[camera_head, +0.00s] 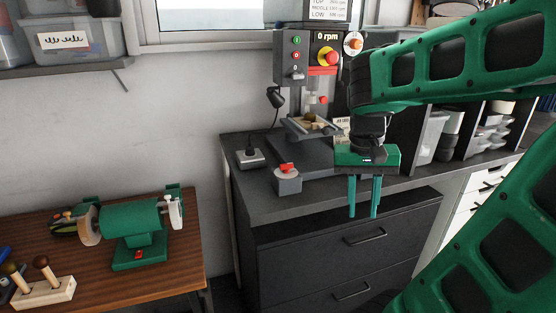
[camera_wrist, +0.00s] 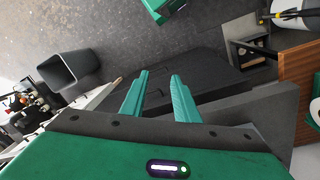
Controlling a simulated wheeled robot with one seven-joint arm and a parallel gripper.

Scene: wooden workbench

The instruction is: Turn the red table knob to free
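A red knob (camera_head: 287,167) sits on top of a small grey box (camera_head: 288,184) on the dark bench. Other red parts show on the drill press: a red and yellow button (camera_head: 329,58) and a small red piece (camera_head: 323,100) near its table (camera_head: 301,131). I cannot tell for certain which is the table knob or how it is set. My gripper (camera_head: 363,212) hangs fingers-down at the bench's front edge, right of the grey box and apart from it. Its green fingers are apart with nothing between them, also in the wrist view (camera_wrist: 159,76). No red knob shows there.
The drill press (camera_head: 285,75) stands behind the grey box, with a small wooden piece on its table. A grey pedal-like box (camera_head: 249,158) lies at left. A green grinder (camera_head: 133,221) stands on the wooden table. A dark bin (camera_wrist: 70,70) stands on the floor.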

